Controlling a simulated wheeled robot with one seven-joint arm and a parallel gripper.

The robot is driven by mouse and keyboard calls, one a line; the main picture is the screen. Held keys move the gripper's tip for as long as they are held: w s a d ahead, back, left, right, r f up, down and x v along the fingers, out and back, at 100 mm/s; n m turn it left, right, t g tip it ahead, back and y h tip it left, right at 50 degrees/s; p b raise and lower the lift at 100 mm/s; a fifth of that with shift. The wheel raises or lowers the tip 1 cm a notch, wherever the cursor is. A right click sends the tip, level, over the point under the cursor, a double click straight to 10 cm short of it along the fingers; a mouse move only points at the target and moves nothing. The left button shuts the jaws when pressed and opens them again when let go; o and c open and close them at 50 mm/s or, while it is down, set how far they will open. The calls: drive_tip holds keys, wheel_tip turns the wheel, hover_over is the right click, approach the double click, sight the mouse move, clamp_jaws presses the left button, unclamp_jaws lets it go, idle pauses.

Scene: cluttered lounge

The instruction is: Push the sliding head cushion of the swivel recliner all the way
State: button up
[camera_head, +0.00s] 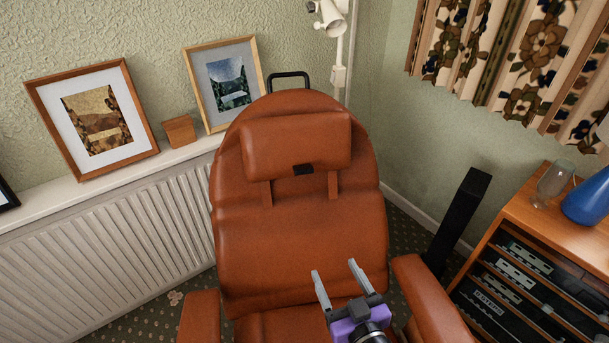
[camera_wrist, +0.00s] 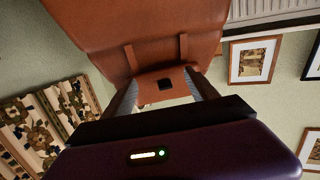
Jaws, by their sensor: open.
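The swivel recliner (camera_head: 305,243) is brown leather and faces me in the head view. Its head cushion (camera_head: 297,144) is a padded block on the upper backrest, with two straps below it and a small dark patch at its lower edge. Some backrest shows above the cushion. My gripper (camera_head: 335,267) is open and empty above the seat, well below the cushion in the picture and apart from it. In the wrist view, which is upside down, the cushion (camera_wrist: 182,79) with its dark patch shows between the open fingers; its far part is hidden behind my gripper.
The recliner's armrests (camera_head: 428,300) flank the seat. A wooden cabinet (camera_head: 550,215) with a glass and a blue vase (camera_head: 588,200) stands at right. A black tower (camera_head: 458,222) is beside it. A radiator (camera_head: 110,235) and framed pictures line the left wall. Space before the backrest is clear.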

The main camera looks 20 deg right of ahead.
drive_tip(key=m+t+h, duration=0.1)
drive_tip(key=m+h, duration=0.1)
approach(305, 173)
drive_tip(key=w, duration=0.6)
drive_tip(key=w+d+p, duration=0.1)
drive_tip(key=w, duration=0.3)
drive_tip(key=shift+d+f, duration=0.1)
drive_tip(key=shift+d, duration=0.15)
drive_tip(key=shift+c, duration=0.2)
drive_tip(key=c, duration=1.3)
drive_tip(key=s+f+b, duration=0.1)
drive_tip(key=f+b, duration=0.1)
drive_tip(key=b, duration=0.1)
drive_tip(key=s+f+b, duration=0.1)
drive_tip(key=f+b, duration=0.2)
drive_tip(key=s+f+b, duration=0.1)
drive_tip(key=f+b, duration=0.2)
drive_tip(key=shift+s+a+f, duration=0.1)
drive_tip(key=shift+s+a, duration=0.05)
drive_tip(key=shift+a, duration=0.1)
